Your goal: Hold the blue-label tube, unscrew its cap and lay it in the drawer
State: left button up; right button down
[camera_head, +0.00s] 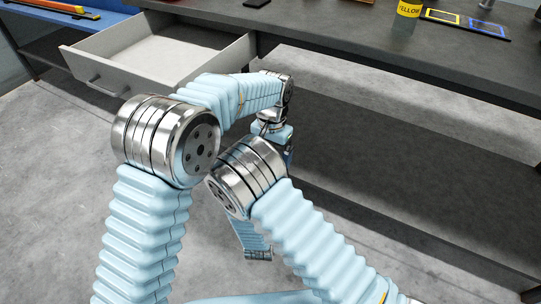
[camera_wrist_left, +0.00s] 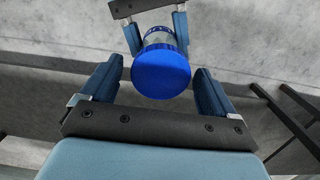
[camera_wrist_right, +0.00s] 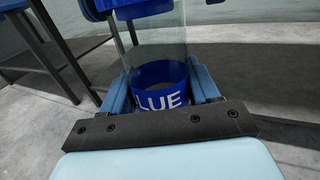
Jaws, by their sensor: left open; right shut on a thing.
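The blue-label tube (camera_wrist_right: 157,45) is clear, with a blue band reading "LUE". In the right wrist view my right gripper (camera_wrist_right: 160,84) is shut around the tube at this band. The blue cap (camera_wrist_left: 161,73) is on the tube's far end and faces the left wrist camera. My left gripper (camera_wrist_left: 158,67) is open, with one finger on either side of the cap and gaps showing. In the head view my arms hide the tube and cap. The drawer (camera_head: 128,38) is pulled open at the upper left, and its visible inside is empty.
The dark bench (camera_head: 330,28) runs across the top, with a lower shelf (camera_head: 420,130). A container marked YELLOW (camera_head: 410,8), a yellow-framed mat (camera_head: 441,17) and a blue-framed mat (camera_head: 487,30) are on it. A blue table (camera_head: 25,27) stands left. Grey floor is clear at left.

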pick_arm(q)
notch_tip(320, 180, up, 4)
jog(key=shift+w+r, duration=0.15)
jog(key=shift+r, duration=0.15)
jog(key=shift+c, duration=0.4)
jog(key=m, duration=0.1)
jog(key=r+m, duration=0.1)
jog(key=shift+d+m, duration=0.1)
jog(key=shift+m, duration=0.3)
notch_tip(320, 180, up, 2)
jog(key=m, duration=0.5)
jog(key=shift+w, duration=0.1)
jog(key=shift+f+m, duration=0.1)
jog(key=shift+m, duration=0.4)
jog(key=f, duration=0.7)
jog(key=shift+s+a+f, duration=0.2)
jog(key=shift+s, duration=0.1)
